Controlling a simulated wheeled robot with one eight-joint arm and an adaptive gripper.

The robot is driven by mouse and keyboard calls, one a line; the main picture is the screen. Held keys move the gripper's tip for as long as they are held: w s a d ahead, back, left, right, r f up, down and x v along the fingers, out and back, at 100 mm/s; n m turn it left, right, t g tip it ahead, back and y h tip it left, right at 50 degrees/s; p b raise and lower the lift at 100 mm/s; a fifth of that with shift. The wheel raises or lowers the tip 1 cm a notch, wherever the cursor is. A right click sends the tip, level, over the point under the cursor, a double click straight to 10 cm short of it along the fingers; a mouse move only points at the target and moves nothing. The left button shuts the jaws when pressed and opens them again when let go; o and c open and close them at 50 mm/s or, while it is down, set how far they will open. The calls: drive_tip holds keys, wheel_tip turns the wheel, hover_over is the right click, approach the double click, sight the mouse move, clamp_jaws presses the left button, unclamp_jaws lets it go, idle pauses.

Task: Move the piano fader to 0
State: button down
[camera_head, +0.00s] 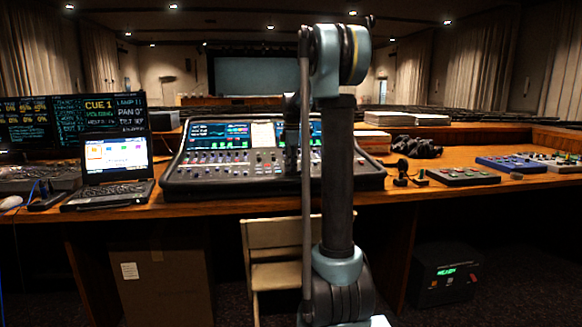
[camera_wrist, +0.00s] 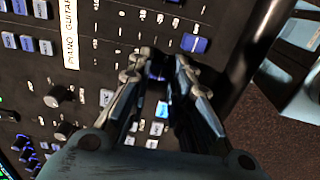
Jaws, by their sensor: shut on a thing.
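The mixing desk (camera_head: 225,188) stands on the wooden table, with lit screens along its back. In the wrist view a white label strip (camera_wrist: 70,38) reads PIANO and GUITAR. My gripper (camera_wrist: 157,67) is down at the desk panel in the wrist view, its fingertips closed around a dark blue fader cap (camera_wrist: 156,71). This cap lies about in line with the word PIANO, so it appears to be the piano fader. The fingers hide much of it and the scale marks beside it.
Another blue fader cap (camera_wrist: 194,43) sits close to the fingertips, about in line with GUITAR. Knobs (camera_wrist: 62,131) and lit buttons (camera_wrist: 157,127) lie around the fingers. A laptop (camera_head: 112,170) stands left of the desk, a small black button box (camera_head: 463,176) to its right.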

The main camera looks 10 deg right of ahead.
drive_tip(key=w, duration=0.5)
drive_tip(key=shift+r, duration=0.25)
drive_tip(key=c, duration=1.4)
unclamp_jaws()
drive_tip(key=shift+c, duration=0.2)
wheel_tip(320, 180, up, 12)
drive_tip(key=s, duration=0.1)
drive_tip(key=shift+s+f, duration=0.1)
drive_tip(key=shift+s, duration=0.05)
